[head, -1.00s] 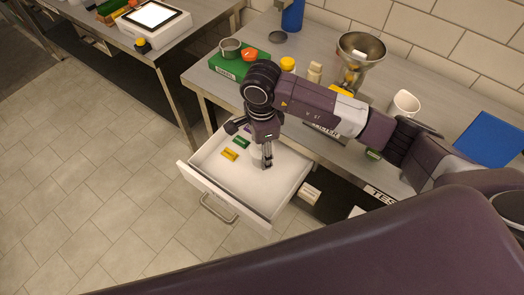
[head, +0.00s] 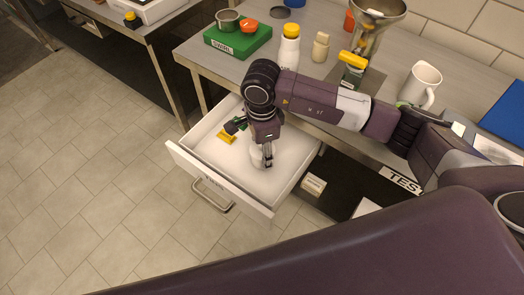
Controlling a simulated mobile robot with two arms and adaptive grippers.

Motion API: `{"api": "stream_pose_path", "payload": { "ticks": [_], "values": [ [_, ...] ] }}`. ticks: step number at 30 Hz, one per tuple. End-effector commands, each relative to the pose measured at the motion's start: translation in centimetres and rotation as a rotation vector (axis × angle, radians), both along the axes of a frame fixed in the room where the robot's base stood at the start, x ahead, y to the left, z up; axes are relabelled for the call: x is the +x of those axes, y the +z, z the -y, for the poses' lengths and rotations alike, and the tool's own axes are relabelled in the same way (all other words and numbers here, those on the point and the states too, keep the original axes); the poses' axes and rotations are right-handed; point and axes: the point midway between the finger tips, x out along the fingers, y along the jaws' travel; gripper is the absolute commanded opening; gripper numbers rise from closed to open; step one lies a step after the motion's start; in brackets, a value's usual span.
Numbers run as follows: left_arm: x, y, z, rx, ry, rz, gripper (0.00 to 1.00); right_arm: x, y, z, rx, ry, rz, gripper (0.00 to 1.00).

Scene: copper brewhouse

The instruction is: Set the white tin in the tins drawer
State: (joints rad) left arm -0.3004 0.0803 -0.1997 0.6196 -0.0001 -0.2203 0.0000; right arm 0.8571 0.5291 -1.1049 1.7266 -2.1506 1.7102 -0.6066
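The white tin (head: 257,158) shows low at my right gripper (head: 266,160), partly hidden by its dark fingers. The gripper appears shut on it, above the floor of the open white drawer (head: 208,155). I cannot tell whether the tin touches the drawer floor. The drawer front carries a label too small to read. My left gripper is not in view.
The drawer floor's right side looks clear.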

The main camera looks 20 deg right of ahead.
Motion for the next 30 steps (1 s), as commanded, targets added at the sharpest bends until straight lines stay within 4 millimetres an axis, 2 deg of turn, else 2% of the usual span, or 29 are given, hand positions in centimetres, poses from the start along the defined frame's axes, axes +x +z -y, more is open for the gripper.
{"api": "stream_pose_path", "payload": {
  "ticks": [30],
  "values": [
    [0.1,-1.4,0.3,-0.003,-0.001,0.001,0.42,0.0,-1.5,0.0,0.000,0.000,0.001,0.03]
  ]
}}
